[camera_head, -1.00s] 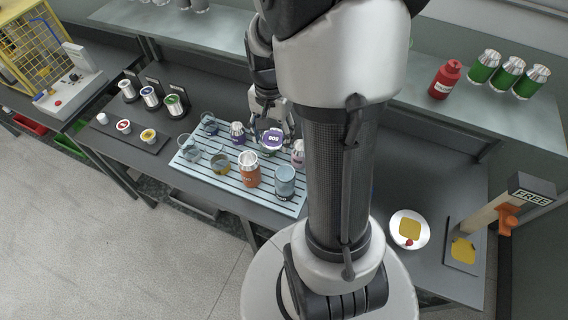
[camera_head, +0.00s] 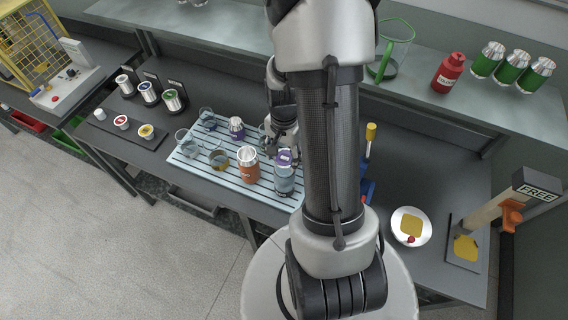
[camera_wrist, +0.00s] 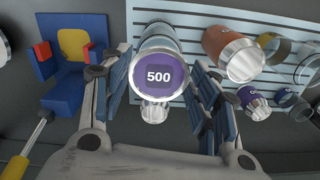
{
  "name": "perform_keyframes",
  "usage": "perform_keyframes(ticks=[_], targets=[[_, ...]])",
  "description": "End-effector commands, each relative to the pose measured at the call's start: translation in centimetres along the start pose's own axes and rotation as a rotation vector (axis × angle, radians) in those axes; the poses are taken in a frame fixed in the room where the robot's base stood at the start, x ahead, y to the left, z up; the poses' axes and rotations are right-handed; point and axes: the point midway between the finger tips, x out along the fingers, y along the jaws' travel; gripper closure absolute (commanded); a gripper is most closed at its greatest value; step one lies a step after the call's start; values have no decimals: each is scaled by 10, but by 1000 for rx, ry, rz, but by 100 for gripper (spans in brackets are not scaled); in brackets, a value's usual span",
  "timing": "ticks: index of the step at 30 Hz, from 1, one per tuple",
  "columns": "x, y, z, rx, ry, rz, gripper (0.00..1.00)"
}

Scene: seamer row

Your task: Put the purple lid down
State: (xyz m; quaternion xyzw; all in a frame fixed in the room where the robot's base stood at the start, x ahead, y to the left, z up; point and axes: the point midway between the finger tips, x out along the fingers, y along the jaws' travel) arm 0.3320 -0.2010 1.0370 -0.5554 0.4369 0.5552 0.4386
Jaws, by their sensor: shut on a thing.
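The purple lid (camera_head: 285,157), round and marked 500, is held between the fingers of my gripper (camera_head: 283,147). In the wrist view the lid (camera_wrist: 159,75) faces the camera between the two blue-padded fingers of my gripper (camera_wrist: 158,95). A clear bluish glass jar (camera_head: 284,182) stands on the light-blue slatted tray (camera_head: 243,193), with the lid right at or over its top. The jar's body (camera_wrist: 158,38) shows behind the lid in the wrist view. I cannot tell whether lid and jar touch.
An orange can (camera_head: 247,165), a purple can (camera_head: 236,128) and several clear glasses stand on the tray. A silver-topped can (camera_wrist: 154,112) is close to the lid. A blue stand (camera_wrist: 75,75) and a yellow-handled tool (camera_wrist: 24,148) are beside my gripper.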

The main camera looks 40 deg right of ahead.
Motion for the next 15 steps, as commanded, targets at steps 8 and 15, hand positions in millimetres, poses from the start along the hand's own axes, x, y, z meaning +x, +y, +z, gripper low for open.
perform_keyframes(ticks=[8,15], targets=[[32,0,0,0,-2,2,52],[44,0,0,0,1,-1,52]])
